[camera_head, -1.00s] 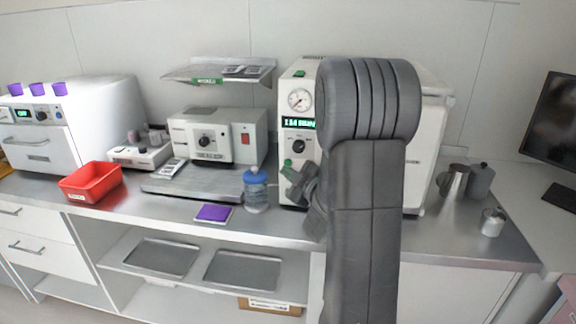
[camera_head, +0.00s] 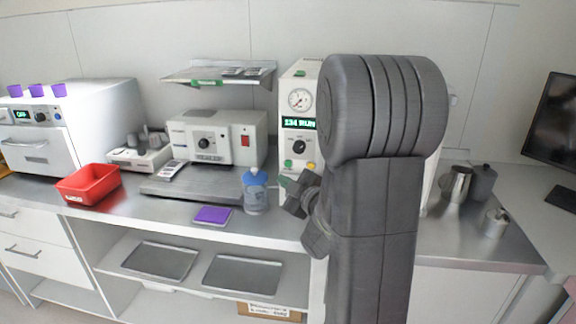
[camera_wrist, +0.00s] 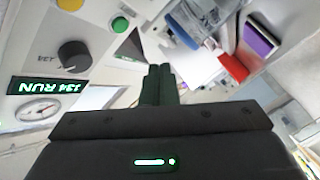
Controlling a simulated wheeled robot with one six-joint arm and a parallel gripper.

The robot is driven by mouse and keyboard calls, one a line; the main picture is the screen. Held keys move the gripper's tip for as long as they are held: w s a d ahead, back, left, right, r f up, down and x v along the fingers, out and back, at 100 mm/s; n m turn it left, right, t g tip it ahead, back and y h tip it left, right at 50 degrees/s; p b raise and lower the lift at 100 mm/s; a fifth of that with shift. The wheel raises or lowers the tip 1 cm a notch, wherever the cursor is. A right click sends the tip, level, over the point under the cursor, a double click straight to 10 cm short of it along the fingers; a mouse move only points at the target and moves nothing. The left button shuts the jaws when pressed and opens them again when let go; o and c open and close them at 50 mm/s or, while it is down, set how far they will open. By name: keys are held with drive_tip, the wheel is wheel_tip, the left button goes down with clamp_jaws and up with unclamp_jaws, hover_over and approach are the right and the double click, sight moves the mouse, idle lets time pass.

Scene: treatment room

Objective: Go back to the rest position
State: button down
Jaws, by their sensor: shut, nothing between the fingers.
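My gripper (camera_wrist: 161,82) points forward in the wrist view, its two dark fingers pressed together with nothing between them. In the head view my arm stands in front of the white autoclave (camera_head: 296,78) and hides most of it; part of my wrist shows at the autoclave's lower left, and the fingers are hard to make out there. The autoclave's display (camera_head: 299,123) reads "134 RUN" in green. It also shows upside down in the wrist view (camera_wrist: 45,87), beside a black knob (camera_wrist: 74,55). My gripper appears apart from the autoclave's front.
A red bin (camera_head: 88,186) and a sealer (camera_head: 217,139) are farther left. Metal canisters (camera_head: 457,184) stand at right. The counter's front is mostly clear.

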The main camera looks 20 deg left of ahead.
drive_tip(key=p, duration=0.1)
drive_tip(key=w+p, duration=0.1)
drive_tip(key=p, duration=0.1)
drive_tip(key=shift+w+a+r+p, duration=0.2)
drive_tip(key=shift+w+r+p, duration=0.05)
drive_tip(key=shift+r+p, duration=0.05)
drive_tip(key=shift+p, duration=0.9)
drive_tip(key=s+b, duration=0.1)
drive_tip(key=s, duration=0.1)
drive_tip(key=s+d+b, duration=0.1)
drive_tip(key=s, duration=0.2)
drive_tip(key=shift+d+f, duration=0.15)
drive_tip(key=shift+f, duration=0.05)
